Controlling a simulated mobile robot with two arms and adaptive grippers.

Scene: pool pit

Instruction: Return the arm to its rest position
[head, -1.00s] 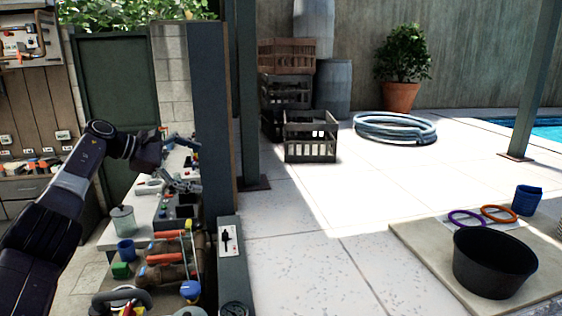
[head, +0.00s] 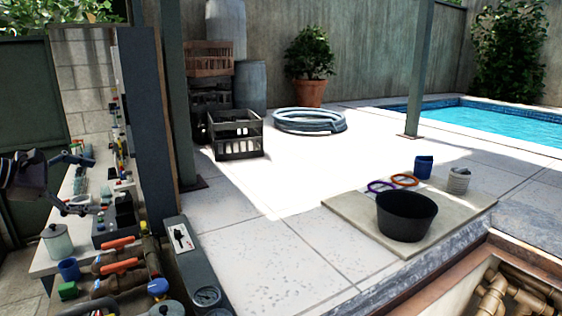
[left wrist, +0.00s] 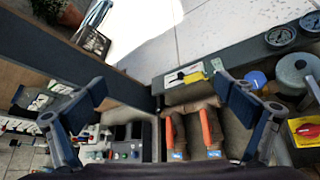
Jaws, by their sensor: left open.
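My left arm comes in at the left edge of the head view. Its gripper (head: 93,183) is open and empty, with the two fingers spread apart above the cluttered bench (head: 45,262). In the left wrist view, the open fingers (left wrist: 160,88) stand to either side of the picture. Nothing is between the fingertips. My right arm and right gripper do not show in either view.
A dark upright panel (head: 146,120) stands just right of the gripper. A lidded pot (head: 57,241), a blue cup (head: 69,269) and pipework are below it. A black tub (head: 405,216) sits on a slab at right, beside an open pit. The paving between is clear.

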